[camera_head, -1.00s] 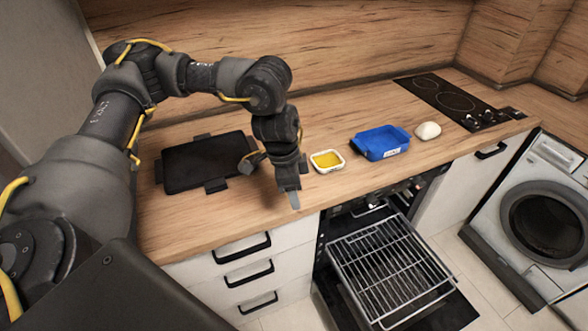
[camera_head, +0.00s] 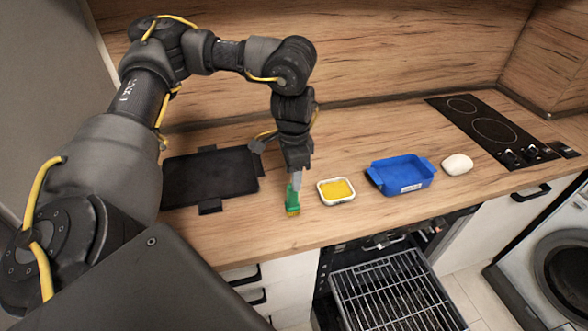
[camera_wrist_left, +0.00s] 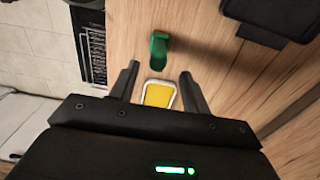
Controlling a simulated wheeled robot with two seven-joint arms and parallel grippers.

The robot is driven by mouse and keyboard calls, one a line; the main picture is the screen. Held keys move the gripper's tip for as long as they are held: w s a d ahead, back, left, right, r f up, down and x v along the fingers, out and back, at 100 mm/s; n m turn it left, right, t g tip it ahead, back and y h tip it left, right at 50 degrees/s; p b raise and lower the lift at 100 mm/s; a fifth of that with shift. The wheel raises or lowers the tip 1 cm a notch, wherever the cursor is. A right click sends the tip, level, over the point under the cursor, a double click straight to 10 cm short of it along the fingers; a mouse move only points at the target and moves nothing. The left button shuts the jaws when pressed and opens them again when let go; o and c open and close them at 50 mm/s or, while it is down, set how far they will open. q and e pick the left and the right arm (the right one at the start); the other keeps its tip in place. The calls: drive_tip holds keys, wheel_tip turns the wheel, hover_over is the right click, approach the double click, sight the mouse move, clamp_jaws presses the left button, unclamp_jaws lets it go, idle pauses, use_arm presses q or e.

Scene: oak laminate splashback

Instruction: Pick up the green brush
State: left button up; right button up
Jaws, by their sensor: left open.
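The green brush (camera_head: 293,201) is on the wooden counter in the head view, left of the small dish, with its yellowish-brown bristle end toward the front edge. My left gripper (camera_head: 297,180) points down just over it, and a finger overlaps the brush's top in this view. In the left wrist view, the green brush (camera_wrist_left: 158,48) shows beyond the fingertips. My left gripper (camera_wrist_left: 158,73) is open there, with nothing held between its fingers. My right gripper is not in view.
A white dish with a yellow filling (camera_head: 337,190) is close on the right. A blue tray (camera_head: 402,175), a white rounded object (camera_head: 457,164) and a hob (camera_head: 490,130) lie farther right. A black griddle-like tray (camera_head: 208,176) is at left. An oven rack (camera_head: 397,295) sticks out below the counter.

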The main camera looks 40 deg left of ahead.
sight(293, 196)
use_arm(q)
wheel_tip(293, 196, down, 3)
drive_tip(key=shift+r, duration=0.15)
drive_tip(key=shift+w+f, duration=0.1)
drive_tip(key=shift+f, duration=0.55)
drive_tip(key=shift+s+f, duration=0.15)
drive_tip(key=shift+f, duration=1.05)
drive_tip(key=shift+s+f, duration=0.15)
drive_tip(key=shift+f, duration=1)
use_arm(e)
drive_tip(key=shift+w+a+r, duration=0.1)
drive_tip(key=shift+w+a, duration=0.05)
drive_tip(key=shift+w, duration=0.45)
